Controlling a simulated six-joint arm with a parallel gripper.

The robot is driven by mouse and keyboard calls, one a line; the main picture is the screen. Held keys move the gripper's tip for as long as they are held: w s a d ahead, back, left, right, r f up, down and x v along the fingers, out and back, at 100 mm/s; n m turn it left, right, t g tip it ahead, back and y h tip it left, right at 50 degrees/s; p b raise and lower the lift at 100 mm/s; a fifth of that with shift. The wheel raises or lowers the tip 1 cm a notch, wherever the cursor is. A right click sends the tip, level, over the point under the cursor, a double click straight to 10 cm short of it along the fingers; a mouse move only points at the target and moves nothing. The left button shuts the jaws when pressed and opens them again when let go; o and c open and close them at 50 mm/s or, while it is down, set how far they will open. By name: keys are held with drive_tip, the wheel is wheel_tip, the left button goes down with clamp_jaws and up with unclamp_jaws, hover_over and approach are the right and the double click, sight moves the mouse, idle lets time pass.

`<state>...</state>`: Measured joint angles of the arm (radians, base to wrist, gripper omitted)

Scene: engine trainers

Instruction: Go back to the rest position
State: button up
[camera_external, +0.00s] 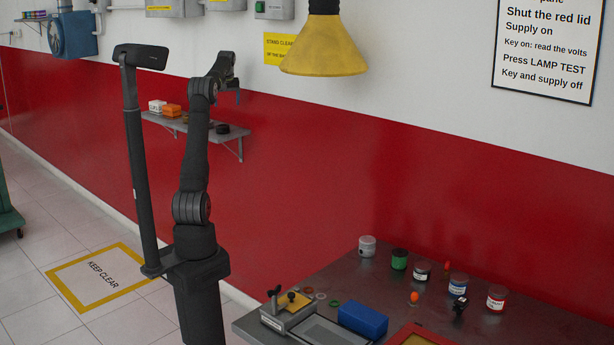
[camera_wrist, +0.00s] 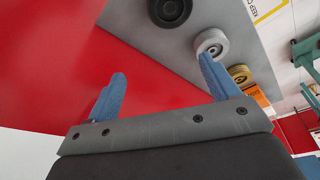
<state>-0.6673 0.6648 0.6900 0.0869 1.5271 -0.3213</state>
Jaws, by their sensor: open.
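My gripper (camera_wrist: 158,92) shows in the wrist view with its two blue fingers spread apart and nothing between them. In the external view my arm stands upright, and my gripper (camera_external: 238,96) is at its top end, in front of the wall and above the wall shelf. The fingers are small and dark there. In the wrist view a black round piece (camera_wrist: 170,10) and a grey ring-shaped piece (camera_wrist: 211,44) lie on the shelf beyond the fingers, apart from them.
A yellow lamp (camera_external: 324,48) hangs to the right. The workbench (camera_external: 345,285) carries several jars, a blue box (camera_external: 362,319) and a grey device (camera_external: 288,312).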

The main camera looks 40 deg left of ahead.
drive_tip(key=d+f+m, duration=0.3)
drive_tip(key=d, duration=1.4)
drive_tip(key=w+d+f+m+t+h, duration=0.1)
drive_tip(key=d+f+m, duration=0.2)
drive_tip(key=d, duration=1.4)
drive_tip(key=d+f+m+h, duration=0.1)
drive_tip(key=d+f+m, duration=0.2)
drive_tip(key=d, duration=1.4)
wheel_tip(320, 180, down, 2)
drive_tip(key=shift+w+d, duration=0.4)
